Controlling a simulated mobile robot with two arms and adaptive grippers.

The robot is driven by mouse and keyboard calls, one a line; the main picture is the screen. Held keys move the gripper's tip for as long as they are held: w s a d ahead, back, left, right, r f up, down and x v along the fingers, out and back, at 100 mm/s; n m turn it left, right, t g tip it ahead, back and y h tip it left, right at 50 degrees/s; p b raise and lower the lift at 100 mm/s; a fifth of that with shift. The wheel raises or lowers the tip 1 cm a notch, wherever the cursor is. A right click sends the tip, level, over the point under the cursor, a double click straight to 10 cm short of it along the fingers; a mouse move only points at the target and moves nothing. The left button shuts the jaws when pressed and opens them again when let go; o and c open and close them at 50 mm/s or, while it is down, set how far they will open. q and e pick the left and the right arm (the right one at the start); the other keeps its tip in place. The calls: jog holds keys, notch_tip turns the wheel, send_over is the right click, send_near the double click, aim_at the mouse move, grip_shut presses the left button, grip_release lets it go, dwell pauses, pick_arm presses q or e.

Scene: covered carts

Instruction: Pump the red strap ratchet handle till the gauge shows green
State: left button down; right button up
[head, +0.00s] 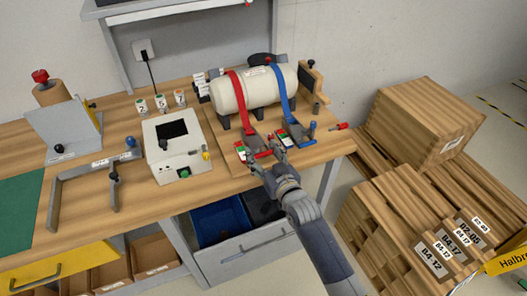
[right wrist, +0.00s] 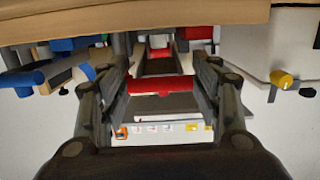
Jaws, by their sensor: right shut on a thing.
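A cream tank (head: 255,88) lies on a wooden board on the bench, held by a red strap (head: 238,92) and a blue strap (head: 279,84). At the red strap's front end is its ratchet, with a small red and green gauge (head: 240,151) beside it; its reading is too small to tell. My right gripper (head: 265,160) is at this ratchet. In the right wrist view the red handle's crossbar (right wrist: 160,85) spans between my fingers, which are shut on it. The blue strap's ratchet stands just right of it, with a blue handle (head: 311,127). My left gripper is out of view.
A white box with a dark screen (head: 178,144) stands left of the ratchets. A red-handled tool (head: 341,126) lies near the bench's right edge. Wooden crates (head: 424,115) stand on the right. An open blue bin (head: 220,224) sits below the bench edge.

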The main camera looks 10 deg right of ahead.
jog(key=shift+r, duration=0.1)
jog(key=o, duration=1.6)
jog(key=v, duration=1.2)
jog(key=shift+c, duration=0.6)
